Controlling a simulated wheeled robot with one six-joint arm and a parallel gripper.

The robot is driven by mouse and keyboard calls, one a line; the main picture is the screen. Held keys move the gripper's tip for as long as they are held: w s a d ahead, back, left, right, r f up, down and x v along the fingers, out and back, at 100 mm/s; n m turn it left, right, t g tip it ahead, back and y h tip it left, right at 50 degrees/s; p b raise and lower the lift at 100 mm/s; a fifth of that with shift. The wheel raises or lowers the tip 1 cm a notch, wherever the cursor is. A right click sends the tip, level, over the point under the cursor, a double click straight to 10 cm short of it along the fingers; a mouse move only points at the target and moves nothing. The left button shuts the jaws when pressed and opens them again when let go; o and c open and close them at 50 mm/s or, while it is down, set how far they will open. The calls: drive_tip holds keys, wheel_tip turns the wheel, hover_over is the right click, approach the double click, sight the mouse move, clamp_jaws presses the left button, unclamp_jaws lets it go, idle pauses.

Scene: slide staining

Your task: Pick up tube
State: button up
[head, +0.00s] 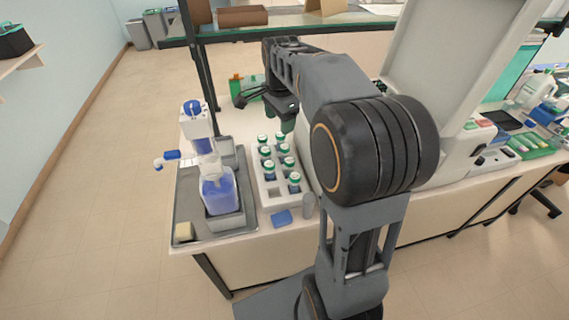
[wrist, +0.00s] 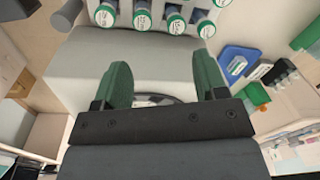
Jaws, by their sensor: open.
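Several tubes with green-rimmed white caps stand upright in a white rack (head: 275,199) on the bench in the head view. One tube (head: 294,182) stands at the rack's near right. In the wrist view, labelled tubes (wrist: 142,15) show along the top edge. My gripper (wrist: 165,82) has two green fingers spread wide apart with nothing between them. In the head view my gripper (head: 280,112) is above and behind the far end of the rack. The fingertips there are small, and part of the bench is hidden behind my arm.
A metal tray (head: 185,208) with a blue-liquid bottle (head: 218,190) stands left of the rack. A blue item (head: 282,217) lies at the rack's front. A large pale machine (head: 440,75) stands right of my arm. A glass shelf (head: 265,27) spans above the bench.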

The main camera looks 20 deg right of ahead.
sight(285, 146)
drive_tip(key=w+d+f+m, duration=0.1)
drive_tip(key=f, duration=0.3)
drive_tip(key=w+d+f+m+b, duration=0.1)
drive_tip(key=w+f+m, duration=0.1)
drive_tip(key=f, duration=0.2)
drive_tip(key=w+d+f+m+g, duration=0.1)
drive_tip(key=f+m, duration=0.1)
drive_tip(key=f, duration=0.1)
drive_tip(key=shift+w+d+f, duration=0.15)
drive_tip(key=shift+w+f, duration=0.25)
drive_tip(key=shift+s+d+f, duration=0.1)
drive_tip(key=shift+d+f, duration=0.05)
drive_tip(key=shift+f, duration=3.05)
drive_tip(key=shift+c, duration=0.3)
drive_tip(key=c, duration=1)
drive_tip(key=shift+o, duration=0.2)
drive_tip(key=shift+r, duration=0.1)
